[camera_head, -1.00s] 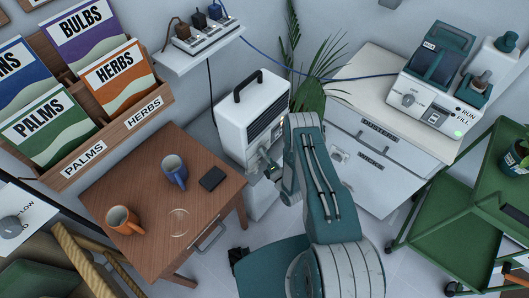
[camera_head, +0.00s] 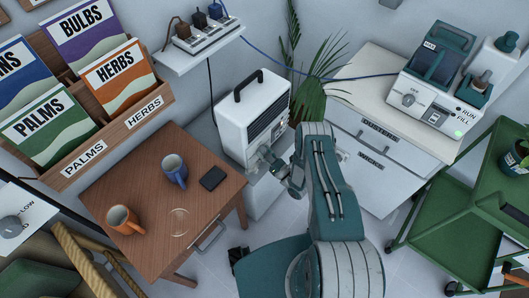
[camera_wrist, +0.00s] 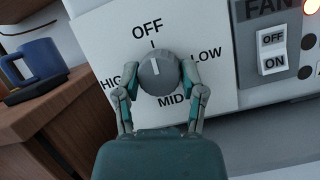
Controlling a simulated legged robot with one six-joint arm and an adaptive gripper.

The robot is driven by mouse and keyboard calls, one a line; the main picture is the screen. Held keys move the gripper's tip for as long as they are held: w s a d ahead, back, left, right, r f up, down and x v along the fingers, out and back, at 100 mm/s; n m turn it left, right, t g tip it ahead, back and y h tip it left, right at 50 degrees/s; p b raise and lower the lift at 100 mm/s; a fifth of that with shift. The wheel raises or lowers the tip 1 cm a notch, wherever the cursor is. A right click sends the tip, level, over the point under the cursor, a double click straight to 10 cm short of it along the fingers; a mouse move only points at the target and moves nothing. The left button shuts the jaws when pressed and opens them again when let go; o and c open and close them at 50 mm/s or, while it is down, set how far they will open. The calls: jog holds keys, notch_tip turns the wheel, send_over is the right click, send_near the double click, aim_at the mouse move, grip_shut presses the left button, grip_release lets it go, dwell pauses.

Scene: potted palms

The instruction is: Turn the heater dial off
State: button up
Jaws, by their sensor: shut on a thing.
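The white heater (camera_head: 244,118) with a black handle stands on a white cabinet behind the wooden table. Its grey dial (camera_wrist: 158,76) fills the middle of the wrist view, on a panel marked OFF, LOW, MID and HIGH. The dial's white pointer mark points up, toward the OFF label (camera_wrist: 147,30). My gripper (camera_wrist: 157,80) is shut on the dial, one finger on each side. In the head view, my gripper (camera_head: 268,158) is at the heater's lower front, and the dial is mostly hidden there.
A FAN switch (camera_wrist: 272,52) with OFF and ON sits right of the dial, beside a lit lamp (camera_wrist: 309,7). The wooden table (camera_head: 150,200) holds a blue mug (camera_head: 174,172), an orange mug (camera_head: 124,219) and a black phone-like item (camera_head: 213,178). A green cart (camera_head: 455,210) stands right.

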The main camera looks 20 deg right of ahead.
aim_at(259, 132)
jog(key=shift+s+f+n+g+y, duration=0.1)
jog(key=shift+f+n+g+y, duration=0.15)
jog(key=shift+n, duration=0.35)
jog(key=o, duration=1.1)
jog(key=shift+o, duration=0.2)
jog(key=shift+r, duration=0.15)
jog(key=shift+r, duration=0.5)
notch_tip(259, 132, up, 9)
jog(key=shift+f, duration=0.1)
